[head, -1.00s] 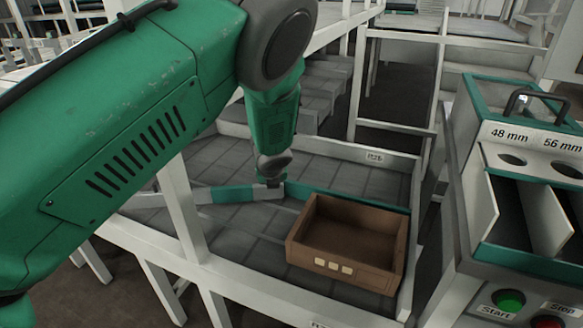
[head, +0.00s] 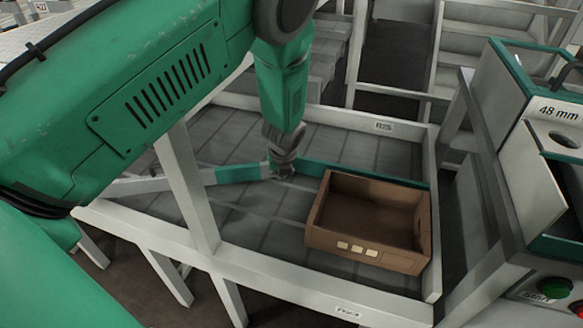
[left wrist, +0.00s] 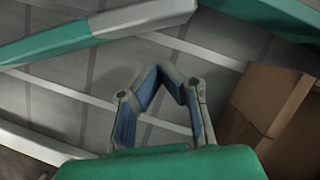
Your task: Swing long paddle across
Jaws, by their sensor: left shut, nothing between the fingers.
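The long paddle (head: 238,174), a bar with pale grey and teal sections, lies across the grey bench top from the left in the head view. Its pale end section also shows in the left wrist view (left wrist: 145,17). My left gripper (head: 284,168) is low over the bench at the paddle's inner end, and its arm hides some of that end. In the left wrist view the gripper's fingers (left wrist: 170,72) are shut and empty, just beside the paddle's pale section; contact is not clear. My right gripper is out of view.
A teal bar (head: 350,173) runs behind an open brown box (head: 370,250) at the bench's right. White rails (head: 270,272) and a white post (head: 187,185) border the bench. A machine labelled 48 mm (head: 555,115) with a green button (head: 553,287) stands right.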

